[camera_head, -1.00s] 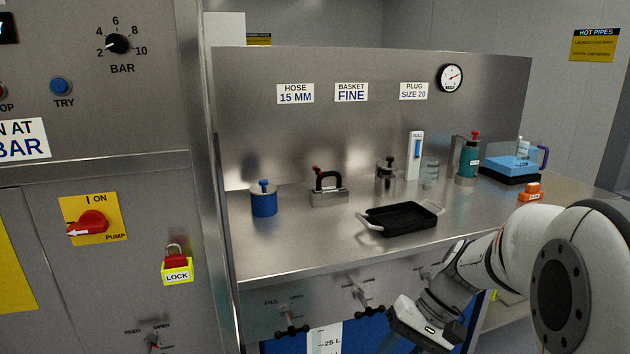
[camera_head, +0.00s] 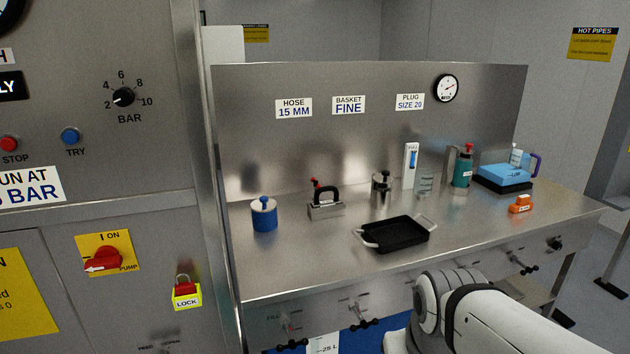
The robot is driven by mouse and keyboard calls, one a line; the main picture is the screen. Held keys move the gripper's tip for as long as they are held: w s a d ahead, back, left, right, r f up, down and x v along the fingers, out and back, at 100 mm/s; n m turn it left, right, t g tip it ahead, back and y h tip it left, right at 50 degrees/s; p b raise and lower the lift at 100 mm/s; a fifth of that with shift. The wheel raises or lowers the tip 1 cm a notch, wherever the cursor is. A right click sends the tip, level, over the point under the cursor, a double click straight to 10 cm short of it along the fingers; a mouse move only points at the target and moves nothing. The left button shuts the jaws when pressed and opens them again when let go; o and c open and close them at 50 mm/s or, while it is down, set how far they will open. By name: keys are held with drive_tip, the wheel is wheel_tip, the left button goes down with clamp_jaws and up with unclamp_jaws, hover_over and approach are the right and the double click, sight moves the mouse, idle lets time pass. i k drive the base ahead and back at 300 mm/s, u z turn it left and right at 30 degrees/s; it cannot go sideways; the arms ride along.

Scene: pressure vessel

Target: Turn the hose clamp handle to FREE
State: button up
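A metal block with a black arched handle and a small red-tipped lever (camera_head: 325,201) stands on the steel bench, below the HOSE 15 MM sign (camera_head: 294,108). It may be the hose clamp, but I cannot tell for sure. No FREE marking is readable. My arm comes in at the lower right, in front of the bench and well apart from this block. My gripper is outside the frame.
A blue pot (camera_head: 264,216) stands left of the block. A black tray (camera_head: 394,236) lies in front, with several other items to the right. Valve handles line the bench (camera_head: 470,228) front. A grey control panel with a red pump switch (camera_head: 104,259) stands at left.

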sight(316, 186)
drive_tip(key=z, duration=0.05)
drive_tip(key=k, duration=0.35)
drive_tip(key=z, duration=0.5)
drive_tip(key=i, duration=1.4)
drive_tip(key=u, duration=0.6)
drive_tip(key=i, duration=0.6)
drive_tip(key=u, duration=0.55)
